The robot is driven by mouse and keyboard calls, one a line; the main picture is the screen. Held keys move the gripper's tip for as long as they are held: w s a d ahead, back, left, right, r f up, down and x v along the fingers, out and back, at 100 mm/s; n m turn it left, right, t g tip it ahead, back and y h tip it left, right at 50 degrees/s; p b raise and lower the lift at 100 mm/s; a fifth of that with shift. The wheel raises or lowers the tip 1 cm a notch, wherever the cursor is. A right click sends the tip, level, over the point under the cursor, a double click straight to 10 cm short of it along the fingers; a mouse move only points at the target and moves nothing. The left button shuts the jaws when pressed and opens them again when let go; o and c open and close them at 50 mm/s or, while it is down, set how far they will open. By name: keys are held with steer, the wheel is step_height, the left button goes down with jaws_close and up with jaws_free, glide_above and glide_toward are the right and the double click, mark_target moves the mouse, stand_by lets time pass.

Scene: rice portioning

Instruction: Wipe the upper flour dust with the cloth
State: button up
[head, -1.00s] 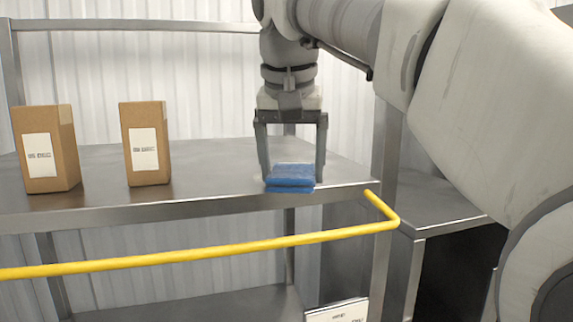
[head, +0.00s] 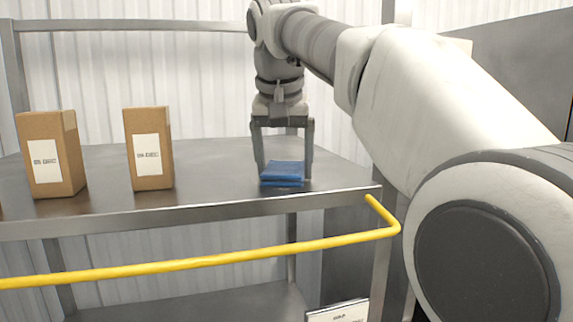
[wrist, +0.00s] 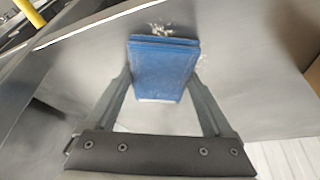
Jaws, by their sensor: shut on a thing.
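The folded blue cloth (head: 283,172) is between the fingers of my gripper (head: 283,170), low at the upper shelf's surface near its right end. In the wrist view my gripper (wrist: 165,85) is shut on the cloth (wrist: 162,68). Whitish flour dust (wrist: 162,30) shows in the wrist view just beyond the cloth's far edge, with more specks to its right. In the head view I cannot make out the dust clearly. Whether the cloth's underside touches the shelf is hard to tell.
Two brown cartons with white labels, one at the left (head: 50,153) and one nearer the middle (head: 148,148), stand on the metal upper shelf (head: 220,185). A yellow rail (head: 200,264) runs along the front below the shelf edge. The shelf between cartons and cloth is clear.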

mark_target(277, 161)
steer(key=shift+w+a+f, duration=0.1)
steer(key=shift+w+a, duration=0.2)
steer(key=shift+w, duration=0.65)
steer(key=shift+w+a+f, duration=0.1)
steer(key=shift+w+a, duration=0.2)
steer(key=shift+w, duration=0.6)
steer(key=shift+w+a+r, duration=0.1)
steer(key=shift+w+a, duration=0.15)
steer(key=shift+w, duration=0.6)
steer(key=shift+r, duration=0.15)
steer(key=shift+s+d+b, duration=0.1)
steer(key=shift+s+b, duration=0.2)
steer(key=shift+b, duration=0.1)
steer(key=shift+s+d+b, duration=0.25)
steer(key=shift+s+b, duration=0.15)
steer(key=shift+s, duration=0.35)
steer(key=shift+s+d+b, duration=0.2)
steer(key=shift+s+b, duration=0.2)
steer(key=shift+s, duration=0.35)
steer(key=shift+s+d+f+b, duration=0.15)
steer(key=shift+s+b, duration=0.2)
steer(key=shift+s, duration=0.25)
steer(key=shift+s+d+f+b, duration=0.1)
steer(key=shift+s+d+b, duration=0.1)
steer(key=shift+s+b, duration=0.25)
steer(key=shift+s+d+f+b, duration=0.15)
steer(key=shift+s+b, duration=0.1)
steer(key=shift+s, duration=0.45)
